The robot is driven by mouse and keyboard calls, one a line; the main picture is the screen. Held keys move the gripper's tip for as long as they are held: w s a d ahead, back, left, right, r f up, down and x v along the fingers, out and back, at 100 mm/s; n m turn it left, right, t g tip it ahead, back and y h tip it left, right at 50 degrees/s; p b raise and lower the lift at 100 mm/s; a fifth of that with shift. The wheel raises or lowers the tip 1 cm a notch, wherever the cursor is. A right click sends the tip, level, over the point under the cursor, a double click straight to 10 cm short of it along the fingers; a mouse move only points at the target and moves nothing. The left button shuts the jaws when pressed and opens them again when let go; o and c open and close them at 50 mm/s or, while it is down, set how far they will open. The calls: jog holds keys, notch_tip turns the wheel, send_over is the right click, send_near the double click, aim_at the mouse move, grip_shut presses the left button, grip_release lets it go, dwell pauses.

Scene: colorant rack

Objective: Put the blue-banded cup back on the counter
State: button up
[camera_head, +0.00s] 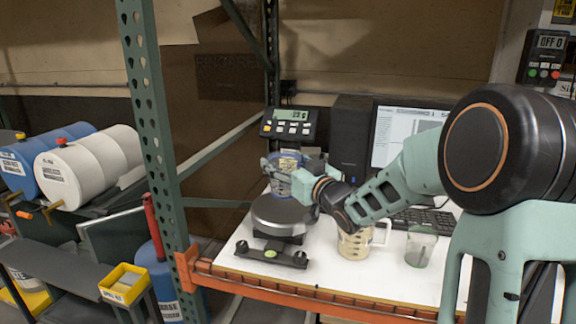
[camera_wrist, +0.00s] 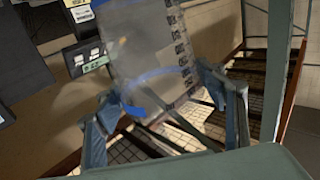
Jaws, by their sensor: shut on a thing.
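The blue-banded cup (camera_head: 283,178) is clear with dark printed markings. My gripper (camera_head: 287,168) is shut on it, holding it upright just above the round scale plate (camera_head: 280,211) in the head view; any gap to the plate is hard to judge. In the wrist view the cup (camera_wrist: 150,45) sits between the two fingers of my gripper (camera_wrist: 168,108), with its blue band low on its wall. The white counter (camera_head: 385,278) spreads to the right of the scale and in front of it.
A handled cup with beige contents (camera_head: 354,244) and a smaller clear cup (camera_head: 420,247) stand on the counter to the right. The scale display (camera_head: 288,124), a black speaker (camera_head: 350,135), a monitor (camera_head: 400,130) and a keyboard (camera_head: 425,219) stand behind. A green rack post (camera_head: 153,120) rises at the left.

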jog(key=shift+s, duration=0.3)
jog(key=s+d+f+m+t+h+p, duration=0.1)
jog(key=s+d+f+m+h+p, duration=0.3)
jog(key=s+d+f+h, duration=0.3)
jog(key=s+d+f+m, duration=0.1)
jog(key=d, duration=0.2)
jog(key=shift+s+f+t+h, duration=0.3)
jog(key=shift+t+h, duration=0.1)
jog(key=shift+d, duration=0.2)
